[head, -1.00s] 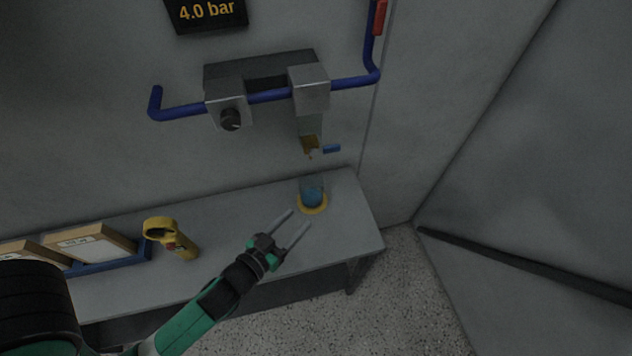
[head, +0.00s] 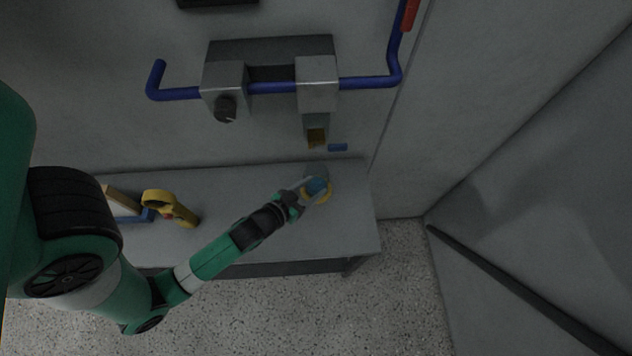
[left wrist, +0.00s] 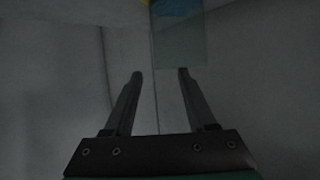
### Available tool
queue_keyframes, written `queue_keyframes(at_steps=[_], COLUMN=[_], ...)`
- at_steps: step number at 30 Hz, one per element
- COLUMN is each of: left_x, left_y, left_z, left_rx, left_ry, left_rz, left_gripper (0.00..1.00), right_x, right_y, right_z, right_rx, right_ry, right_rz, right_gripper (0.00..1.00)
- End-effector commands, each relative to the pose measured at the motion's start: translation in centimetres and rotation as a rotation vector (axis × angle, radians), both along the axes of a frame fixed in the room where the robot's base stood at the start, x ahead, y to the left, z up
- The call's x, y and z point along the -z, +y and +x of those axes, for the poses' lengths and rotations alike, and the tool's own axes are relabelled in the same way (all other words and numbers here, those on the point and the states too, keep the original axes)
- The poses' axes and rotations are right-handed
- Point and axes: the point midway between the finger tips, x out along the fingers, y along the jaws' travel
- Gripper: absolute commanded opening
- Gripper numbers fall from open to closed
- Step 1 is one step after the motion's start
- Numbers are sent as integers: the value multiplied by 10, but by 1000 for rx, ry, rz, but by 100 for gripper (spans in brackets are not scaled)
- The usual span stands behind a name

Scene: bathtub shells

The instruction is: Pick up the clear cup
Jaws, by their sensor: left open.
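The clear cup (head: 316,170) with blue liquid stands on a yellow ring (head: 325,198) at the right part of the bench. My left gripper (head: 311,189) reaches in from the left, and its fingers overlap the cup in the head view. In the left wrist view the gripper (left wrist: 160,74) is open, with nothing seen between its fingers. The clear cup (left wrist: 180,42) shows there at the top, beyond the fingertips and offset to the right, with the blue liquid at the upper edge. Whether the fingers touch the cup cannot be told. My right gripper is not in view.
A yellow handheld tool (head: 170,206) and a blue tray (head: 146,215) are on the bench (head: 230,190) to the left. The bench between is clear.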

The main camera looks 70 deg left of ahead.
Motion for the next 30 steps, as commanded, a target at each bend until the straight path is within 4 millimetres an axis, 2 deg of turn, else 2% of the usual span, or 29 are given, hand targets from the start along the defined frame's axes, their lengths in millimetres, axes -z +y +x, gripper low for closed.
queue_keyframes(at_steps=[8, 16, 17, 24, 26, 30], left_x=[19, 20, 20, 20, 20, 20], left_y=[20, 22, 22, 22, 22, 22], left_z=[39, 43, 43, 43, 43, 43], left_rx=[-1, 0, 0, 1, 1, 1], left_ry=[-3, 0, 0, -1, -1, -1], left_rz=[-1, -1, -1, -1, -1, -1], left_gripper=[56, 56, 53, 10, 0, 0], right_x=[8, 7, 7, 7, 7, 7], right_y=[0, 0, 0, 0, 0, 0], right_z=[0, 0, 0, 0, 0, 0], right_rx=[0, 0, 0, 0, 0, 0], right_ry=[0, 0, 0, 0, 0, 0], right_rz=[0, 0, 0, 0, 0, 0], right_gripper=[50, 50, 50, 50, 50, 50])
